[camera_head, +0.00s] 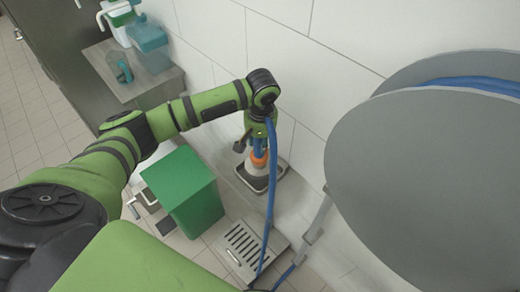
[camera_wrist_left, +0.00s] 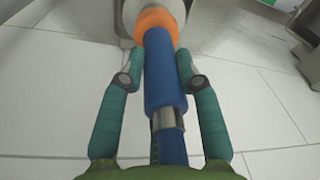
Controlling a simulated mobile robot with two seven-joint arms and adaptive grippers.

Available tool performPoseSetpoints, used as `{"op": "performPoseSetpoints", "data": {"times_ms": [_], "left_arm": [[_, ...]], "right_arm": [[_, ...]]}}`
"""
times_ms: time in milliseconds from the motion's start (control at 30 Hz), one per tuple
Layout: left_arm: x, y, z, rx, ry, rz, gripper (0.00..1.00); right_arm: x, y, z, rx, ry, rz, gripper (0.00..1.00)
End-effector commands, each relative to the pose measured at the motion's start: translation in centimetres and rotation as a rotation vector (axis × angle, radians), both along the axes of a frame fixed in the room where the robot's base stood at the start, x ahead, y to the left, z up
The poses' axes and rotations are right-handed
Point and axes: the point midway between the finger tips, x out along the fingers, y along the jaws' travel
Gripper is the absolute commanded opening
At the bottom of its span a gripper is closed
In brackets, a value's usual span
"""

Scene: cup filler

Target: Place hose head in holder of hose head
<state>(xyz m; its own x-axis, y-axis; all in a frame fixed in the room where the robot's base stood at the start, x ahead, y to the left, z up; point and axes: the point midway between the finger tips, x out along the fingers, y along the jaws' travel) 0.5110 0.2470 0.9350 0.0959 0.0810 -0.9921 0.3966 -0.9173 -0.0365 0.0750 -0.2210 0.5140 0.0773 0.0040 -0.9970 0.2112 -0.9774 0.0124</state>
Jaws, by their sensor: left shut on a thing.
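The hose head is a blue grip with an orange collar (camera_head: 259,158); it also shows in the left wrist view (camera_wrist_left: 165,85). My left gripper (camera_head: 259,143) is shut on its blue part, with one teal finger on each side in the left wrist view (camera_wrist_left: 158,68). A pale grey piece lies just beyond the orange collar. The holder looks to be the dark-edged wall fixture (camera_head: 271,184) below and behind the hose head. I cannot tell whether the hose head is seated in it or only in front of it. My right gripper is not in view.
A large grey hose reel (camera_head: 430,190) fills the right side. The blue hose (camera_head: 271,205) hangs from my left gripper to the floor. A green bin (camera_head: 186,192) and a grated metal tray (camera_head: 249,247) stand below. A counter (camera_head: 155,82) with containers is at upper left.

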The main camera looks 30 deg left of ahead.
Motion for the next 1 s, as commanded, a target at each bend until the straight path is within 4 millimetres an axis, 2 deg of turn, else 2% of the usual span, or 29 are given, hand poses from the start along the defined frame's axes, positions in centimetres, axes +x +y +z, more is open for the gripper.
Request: {"op": "performPoseSetpoints", "data": {"times_ms": [333,700,733,767,800,1000], "left_arm": [[0.1,0.0,-3.8,0.0,-0.002,0.0,0.01],[0.1,0.0,-4.3,-0.002,-0.004,0.0,0.01],[0.0,0.0,-4.4,0.0,-0.002,-0.001,0.42],[0.0,0.0,-4.4,0.0,-0.002,-0.001,0.54],[0.0,0.0,-4.4,0.0,-0.002,-0.001,0.58],[0.0,0.0,-4.4,0.0,-0.002,-0.001,0.58]], "right_arm": [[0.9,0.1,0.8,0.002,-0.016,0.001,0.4],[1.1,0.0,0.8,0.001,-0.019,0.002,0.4],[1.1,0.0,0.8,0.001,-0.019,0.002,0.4],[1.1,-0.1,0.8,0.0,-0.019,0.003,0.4],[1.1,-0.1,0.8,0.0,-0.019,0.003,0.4],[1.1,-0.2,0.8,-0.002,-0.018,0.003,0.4]]}}
